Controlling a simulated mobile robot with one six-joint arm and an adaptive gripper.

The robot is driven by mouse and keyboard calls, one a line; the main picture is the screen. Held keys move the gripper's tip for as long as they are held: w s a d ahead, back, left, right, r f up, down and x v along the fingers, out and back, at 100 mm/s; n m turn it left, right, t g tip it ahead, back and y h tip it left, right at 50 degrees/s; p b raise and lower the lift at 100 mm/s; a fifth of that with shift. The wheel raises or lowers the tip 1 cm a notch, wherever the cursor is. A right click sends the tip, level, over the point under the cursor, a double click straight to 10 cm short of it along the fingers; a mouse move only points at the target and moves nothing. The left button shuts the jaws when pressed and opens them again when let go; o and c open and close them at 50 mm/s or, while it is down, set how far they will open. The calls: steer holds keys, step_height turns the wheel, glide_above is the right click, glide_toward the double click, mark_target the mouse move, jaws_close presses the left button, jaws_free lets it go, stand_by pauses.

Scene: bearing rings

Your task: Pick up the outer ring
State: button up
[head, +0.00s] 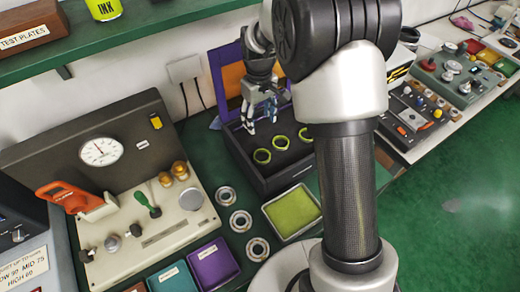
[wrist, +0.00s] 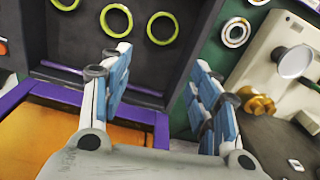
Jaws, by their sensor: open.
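Several yellow-green rings lie in the dark box: one at the left (head: 252,156), one in the middle (head: 273,143) and one at the right (head: 298,133). They also show near the top of the wrist view, including one green ring (wrist: 163,13). Separate silver bearing rings (head: 233,221) stand in a row on the green bench; one silver ring (wrist: 226,33) shows at the wrist view's upper right. I cannot tell which ring the task means. My gripper (head: 262,118) hangs over the back of the box, fingers apart and empty. In the wrist view its fingers (wrist: 160,65) frame the box's edge.
The box (head: 270,183) has raised walls and an open purple-and-orange lid (head: 232,75) behind it. A yellow-green tray (head: 312,207) stands in front. A gauge panel (head: 70,145) is at left, with teal and purple trays (head: 225,275) in front. A shelf (head: 130,30) hangs above.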

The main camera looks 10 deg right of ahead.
steer(key=b, duration=0.3)
glide_above(261, 155)
steer(key=w, duration=0.1)
step_height(261, 155, down, 11)
steer(key=shift+s+d+f+b, duration=0.1)
steer(key=shift+s+f+b, duration=0.15)
steer(key=shift+f+b, duration=0.75)
steer(key=shift+s+f+b, duration=0.15)
steer(key=shift+s+f, duration=0.05)
steer(key=shift+f, duration=1.55)
steer(key=shift+r, duration=0.1)
steer(key=c, duration=0.7)
steer(key=shift+r, duration=0.1)
steer(key=shift+c, duration=0.2)
